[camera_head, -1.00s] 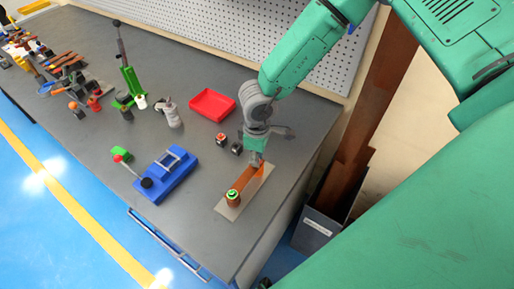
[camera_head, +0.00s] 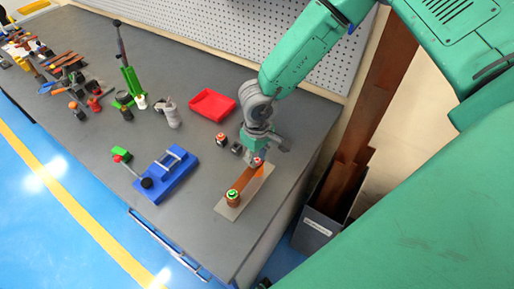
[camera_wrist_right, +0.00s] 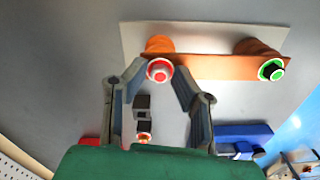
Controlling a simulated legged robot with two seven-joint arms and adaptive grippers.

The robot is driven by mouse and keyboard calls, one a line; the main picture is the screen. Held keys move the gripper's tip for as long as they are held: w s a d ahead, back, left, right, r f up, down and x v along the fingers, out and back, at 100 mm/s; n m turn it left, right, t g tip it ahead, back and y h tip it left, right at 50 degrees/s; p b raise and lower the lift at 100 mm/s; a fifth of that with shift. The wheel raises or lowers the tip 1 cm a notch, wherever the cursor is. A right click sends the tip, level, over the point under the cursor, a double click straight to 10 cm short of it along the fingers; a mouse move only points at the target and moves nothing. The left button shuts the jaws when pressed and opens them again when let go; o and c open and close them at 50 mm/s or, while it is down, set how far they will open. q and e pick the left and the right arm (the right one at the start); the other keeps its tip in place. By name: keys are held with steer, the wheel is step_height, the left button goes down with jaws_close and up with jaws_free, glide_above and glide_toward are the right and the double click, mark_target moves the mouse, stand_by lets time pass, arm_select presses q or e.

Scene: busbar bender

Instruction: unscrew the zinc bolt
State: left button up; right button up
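A copper-orange bar (camera_wrist_right: 215,66) lies over a pale plate (camera_wrist_right: 200,34) on the bench; the bar also shows in the head view (camera_head: 246,180). At one end is a pale, silvery bolt head ringed in red (camera_wrist_right: 159,70), which looks like the zinc bolt; it also shows in the head view (camera_head: 257,161). At the other end is a black bolt ringed in green (camera_wrist_right: 271,70). My right gripper (camera_wrist_right: 158,68) is open, with its fingertips on either side of the red-ringed bolt. A small gap seems to show on each side; contact is unclear. My left gripper is out of view.
Two small dark blocks (camera_head: 236,148), one red-topped (camera_head: 221,139), stand close beside my right gripper. A red tray (camera_head: 212,103), a blue clamp-like tool (camera_head: 166,175) and a green lever tool (camera_head: 129,82) stand farther left. A grey bin (camera_head: 316,228) is beside the bench (camera_head: 190,235).

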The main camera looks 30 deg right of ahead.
steer(key=m, duration=0.5)
steer(key=shift+m, duration=0.3)
steer(key=m, duration=0.5)
steer(key=shift+m, duration=0.4)
steer(key=m, duration=0.2)
steer(key=shift+m, duration=0.4)
steer(key=m, duration=0.3)
